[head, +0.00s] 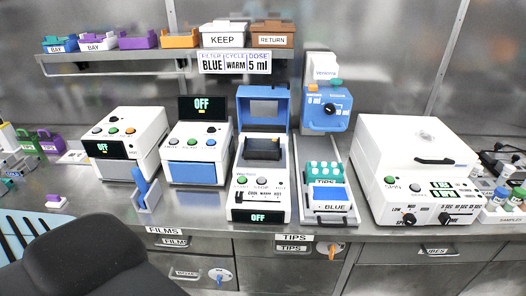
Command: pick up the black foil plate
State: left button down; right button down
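No thing shows plainly as a black foil plate. A dark, shallow rectangular piece (262,148) sits in the middle of the white machine with the raised blue lid (262,106). I cannot tell whether it is the foil plate or part of the machine. Neither of my grippers is in view.
White machines stand along the steel bench; a large lidded one (415,140) is at right. A dispenser (325,110) stands above a teal tip rack (323,172). A blue tool (146,190) stands in front. A black chair (85,260) blocks the lower left. Bins line the shelf (110,64).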

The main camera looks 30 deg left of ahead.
aim_at(255, 148)
jog(key=i+l, duration=0.45)
jog(key=i, duration=0.15)
jog(key=i+l, duration=0.45)
jog(key=i, duration=0.15)
jog(key=u, duration=1.3)
